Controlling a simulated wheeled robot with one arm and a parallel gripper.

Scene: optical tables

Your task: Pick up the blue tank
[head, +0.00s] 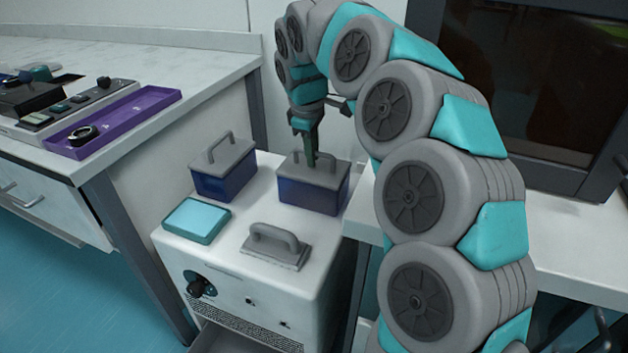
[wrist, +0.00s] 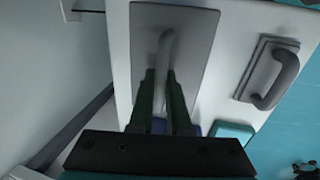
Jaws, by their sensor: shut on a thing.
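Two blue tanks with grey lids and arched handles stand on a white cabinet (head: 190,236). My gripper (head: 311,160) is over the right blue tank (head: 312,194), its fingers pointing down at the lid's handle. In the wrist view my gripper (wrist: 166,80) has its dark fingers on either side of the grey handle (wrist: 165,50), shut on it. The tank's lid (wrist: 198,45) shows there; its blue body is mostly hidden below. The tank looks upright, and I cannot tell whether it is clear of the cabinet top. The left blue tank (head: 224,184) stands apart from it.
A teal-topped pad (head: 197,220) and a grey plate with a handle (head: 275,245) occupy the cabinet's front. A bench at left holds a purple tray (head: 112,122) and a control panel. A dark-windowed unit (head: 540,85) stands at the right behind my arm.

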